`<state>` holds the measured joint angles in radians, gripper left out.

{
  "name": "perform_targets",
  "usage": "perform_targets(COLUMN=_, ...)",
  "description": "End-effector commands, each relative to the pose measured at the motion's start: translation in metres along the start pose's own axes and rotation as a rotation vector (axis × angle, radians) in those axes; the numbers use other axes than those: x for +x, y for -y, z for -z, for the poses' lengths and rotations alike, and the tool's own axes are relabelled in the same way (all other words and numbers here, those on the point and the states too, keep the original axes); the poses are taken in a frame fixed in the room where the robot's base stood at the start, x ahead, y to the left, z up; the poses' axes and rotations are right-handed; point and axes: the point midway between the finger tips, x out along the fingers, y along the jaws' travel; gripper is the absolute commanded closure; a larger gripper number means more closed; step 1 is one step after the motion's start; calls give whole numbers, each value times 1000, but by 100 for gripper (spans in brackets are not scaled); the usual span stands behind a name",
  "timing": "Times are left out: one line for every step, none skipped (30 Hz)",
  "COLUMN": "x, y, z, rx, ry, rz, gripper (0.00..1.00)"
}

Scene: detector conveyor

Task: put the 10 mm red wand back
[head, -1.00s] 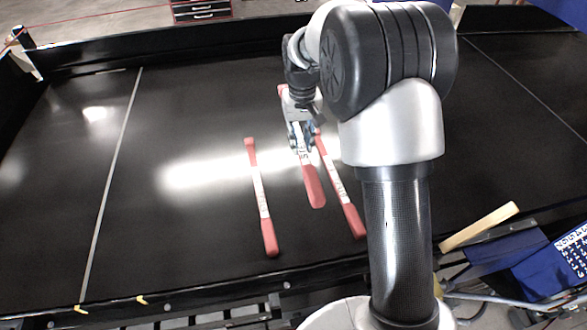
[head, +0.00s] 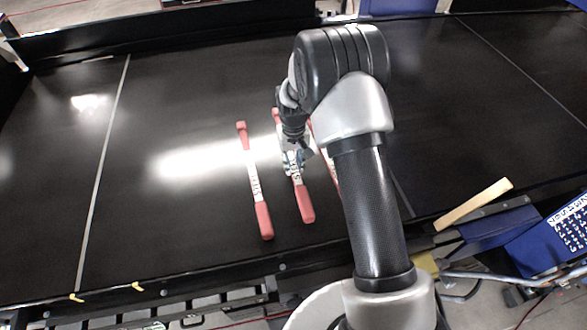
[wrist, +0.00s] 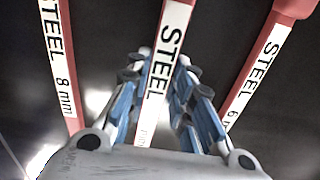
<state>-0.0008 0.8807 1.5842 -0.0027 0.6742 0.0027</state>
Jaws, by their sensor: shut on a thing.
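My gripper (head: 293,163) is shut on the middle wand (head: 305,205), a red-ended wand with a white STEEL label. The wand lies between two similar wands, roughly in line with them, low over or on the black belt; I cannot tell if it touches. In the wrist view my gripper (wrist: 160,78) has blue-grey fingers on both sides of the held wand (wrist: 172,45); its size marking is too blurred to read. A wand marked 8 mm (wrist: 58,40) is on the left there, and one marked 6 mm (wrist: 260,75) on the right.
In the head view, one wand (head: 256,185) lies left of my gripper and another (head: 335,178) lies right, mostly hidden by my arm. The black conveyor belt (head: 160,110) is clear farther left. A wooden bar (head: 473,205) and blue bins are at the right front edge.

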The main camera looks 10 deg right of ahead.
Motion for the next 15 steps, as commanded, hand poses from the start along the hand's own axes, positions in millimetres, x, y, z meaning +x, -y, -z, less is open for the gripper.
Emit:
perform_targets(x=13, y=0, z=0, rx=0, ry=2, rz=0, gripper=100)
perform_targets(x=18, y=0, z=0, rx=0, ry=1, rz=0, gripper=100)
perform_targets(x=23, y=0, z=0, rx=0, ry=1, rz=0, gripper=100)
perform_targets(x=25, y=0, z=0, rx=0, ry=0, rz=0, gripper=100)
perform_targets(x=26, y=0, z=0, rx=0, ry=0, rz=0, gripper=100)
perform_targets(x=26, y=0, z=0, rx=0, ry=-1, rz=0, gripper=100)
perform_targets(x=26, y=0, z=0, rx=0, ry=-1, rz=0, gripper=100)
perform_targets(x=25, y=0, z=0, rx=0, ry=-1, rz=0, gripper=100)
perform_targets(x=24, y=0, z=0, rx=0, ry=-1, rz=0, gripper=100)
perform_targets(x=24, y=0, z=0, rx=0, ry=-1, rz=0, gripper=100)
perform_targets(x=24, y=0, z=0, rx=0, ry=-1, rz=0, gripper=100)
perform_targets(x=25, y=0, z=0, rx=0, ry=-1, rz=0, gripper=100)
perform_targets(x=25, y=0, z=0, rx=0, ry=-1, rz=0, gripper=100)
perform_targets(x=26, y=0, z=0, rx=0, ry=-1, rz=0, gripper=100)
perform_targets(x=28, y=0, z=0, rx=0, ry=-1, rz=0, gripper=100)
